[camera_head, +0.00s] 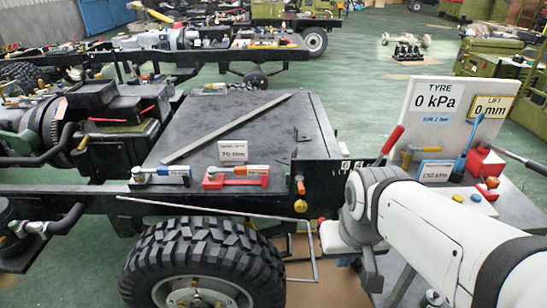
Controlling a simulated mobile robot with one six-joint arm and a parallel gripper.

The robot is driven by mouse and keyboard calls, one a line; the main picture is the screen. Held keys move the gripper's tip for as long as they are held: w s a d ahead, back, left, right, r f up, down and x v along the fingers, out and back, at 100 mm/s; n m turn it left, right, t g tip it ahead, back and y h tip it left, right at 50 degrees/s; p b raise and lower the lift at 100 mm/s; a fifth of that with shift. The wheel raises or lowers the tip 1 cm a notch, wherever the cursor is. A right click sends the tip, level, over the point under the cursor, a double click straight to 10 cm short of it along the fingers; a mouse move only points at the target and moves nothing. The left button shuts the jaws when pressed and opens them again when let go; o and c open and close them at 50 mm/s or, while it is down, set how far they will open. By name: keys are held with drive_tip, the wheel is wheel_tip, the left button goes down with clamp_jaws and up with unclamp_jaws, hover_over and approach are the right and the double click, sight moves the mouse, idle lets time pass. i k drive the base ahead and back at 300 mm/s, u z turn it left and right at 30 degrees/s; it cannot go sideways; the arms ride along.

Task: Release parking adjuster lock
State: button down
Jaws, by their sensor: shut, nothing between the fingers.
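Two small lever fittings sit on the front edge of the black chassis deck. One has a blue handle with a small label (160,174); the other has a red handle with a small label (235,177). Their labels are too small to read, so I cannot tell which is the parking adjuster lock. Both handles lie about level along the edge. My white arm reaches in from the lower right and bends down beside the right end of the chassis. My gripper fingers cannot be made out; the arm hides its end.
A sign reading 70 mm (232,151) and a long grey bar (226,128) lie on the deck. A large tyre (203,265) is below. A bench at right holds a gauge panel (428,112) reading TYRE 0 kPa, LIFT 0 mm, and several coloured levers.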

sight(299, 179)
drive_tip(key=z, duration=0.15)
drive_tip(key=i, duration=0.9)
drive_tip(key=u, duration=0.05)
